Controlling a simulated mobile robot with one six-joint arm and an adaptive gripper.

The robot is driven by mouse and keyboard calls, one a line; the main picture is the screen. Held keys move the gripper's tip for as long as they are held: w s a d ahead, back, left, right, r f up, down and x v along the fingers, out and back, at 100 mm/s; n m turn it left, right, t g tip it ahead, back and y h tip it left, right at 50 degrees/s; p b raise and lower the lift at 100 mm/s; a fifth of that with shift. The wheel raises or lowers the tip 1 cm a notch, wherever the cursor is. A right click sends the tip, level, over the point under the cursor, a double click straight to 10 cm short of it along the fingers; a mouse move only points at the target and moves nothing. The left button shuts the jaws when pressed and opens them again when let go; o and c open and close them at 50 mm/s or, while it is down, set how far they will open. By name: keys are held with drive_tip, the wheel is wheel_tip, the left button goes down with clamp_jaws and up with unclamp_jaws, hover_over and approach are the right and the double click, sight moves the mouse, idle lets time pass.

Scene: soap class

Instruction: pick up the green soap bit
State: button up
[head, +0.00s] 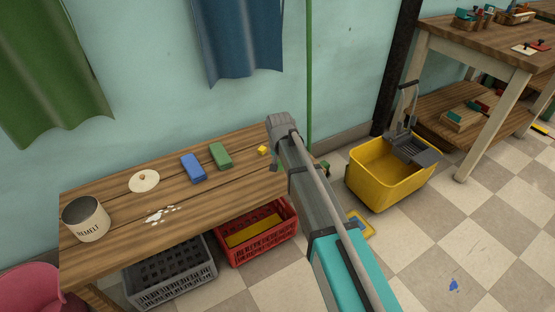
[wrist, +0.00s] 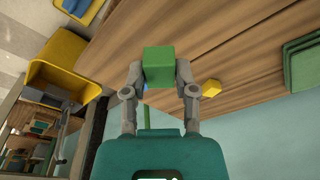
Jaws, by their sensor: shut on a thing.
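The green soap bit (wrist: 158,66) is a small bright green block held between the two grey fingers of my gripper (wrist: 159,78) in the wrist view. My gripper is shut on it, one finger at each side. The wooden bench top (wrist: 215,30) shows behind the bit; I cannot tell how high the bit is above it. In the head view my own arm hides most of the gripper and the bit, near the right end of the bench (head: 120,200).
A yellow bit (head: 262,150) lies close by on the bench. A green bar (head: 220,156), blue bar (head: 193,168), pale disc (head: 144,181), white crumbs (head: 161,214) and tin (head: 86,219) lie farther left. A yellow mop bucket (head: 390,178) stands right; crates (head: 257,232) sit below.

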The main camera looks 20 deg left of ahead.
drive_tip(key=s+d+r+p, duration=0.5)
drive_tip(key=s+d+r, duration=0.1)
drive_tip(key=d, duration=0.2)
drive_tip(key=shift+d, duration=0.3)
